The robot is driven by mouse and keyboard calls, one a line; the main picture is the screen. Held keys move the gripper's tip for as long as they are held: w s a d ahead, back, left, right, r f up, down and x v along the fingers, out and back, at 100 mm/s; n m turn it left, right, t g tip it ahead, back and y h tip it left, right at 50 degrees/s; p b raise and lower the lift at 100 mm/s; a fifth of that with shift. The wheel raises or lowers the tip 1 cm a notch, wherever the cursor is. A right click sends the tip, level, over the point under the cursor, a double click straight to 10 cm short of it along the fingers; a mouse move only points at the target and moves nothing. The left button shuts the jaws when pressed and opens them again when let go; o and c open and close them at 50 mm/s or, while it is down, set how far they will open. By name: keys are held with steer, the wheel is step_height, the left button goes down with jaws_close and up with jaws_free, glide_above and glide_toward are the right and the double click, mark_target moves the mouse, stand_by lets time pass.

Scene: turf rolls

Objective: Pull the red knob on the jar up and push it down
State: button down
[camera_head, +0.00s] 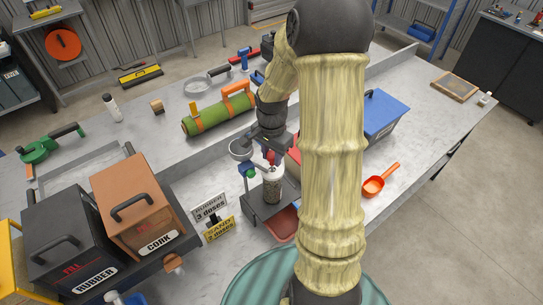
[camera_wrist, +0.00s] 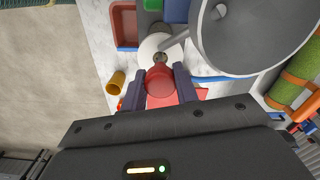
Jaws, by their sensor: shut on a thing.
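The jar (camera_head: 272,187) stands upright on a dark stand near the middle of the bench in the head view. It has a pale top and a speckled body. Its red knob (camera_head: 269,157) shows just above it, below my gripper (camera_head: 272,148). In the wrist view the red knob (camera_wrist: 160,82) sits between the two fingers of my gripper (camera_wrist: 160,88), which is shut on it. The pale jar top (camera_wrist: 155,45) shows beyond the knob. How far the knob is raised is hard to tell.
A grey round pan (camera_wrist: 255,30) is close beside my gripper. A green turf roll (camera_head: 215,115) lies behind. Orange CORK box (camera_head: 130,200) and black RUBBER box (camera_head: 70,235) stand left, dose signs (camera_head: 212,208) before the stand. A blue-lidded box (camera_head: 385,112) and orange scoop (camera_head: 380,181) are right.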

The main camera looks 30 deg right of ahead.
mark_target(272, 154)
step_height(272, 154, up, 4)
steer(key=shift+r+p, duration=0.1)
steer(key=shift+p, duration=0.75)
steer(key=shift+w, duration=0.15)
steer(key=c, duration=1.1)
jaws_free()
steer(key=shift+r, duration=0.1)
steer(key=shift+c, duration=0.2)
steer(key=shift+o, duration=0.4)
step_height(272, 154, up, 17)
steer(key=b, duration=0.3)
steer(key=shift+r+b, duration=0.2)
steer(key=shift+b, duration=0.15)
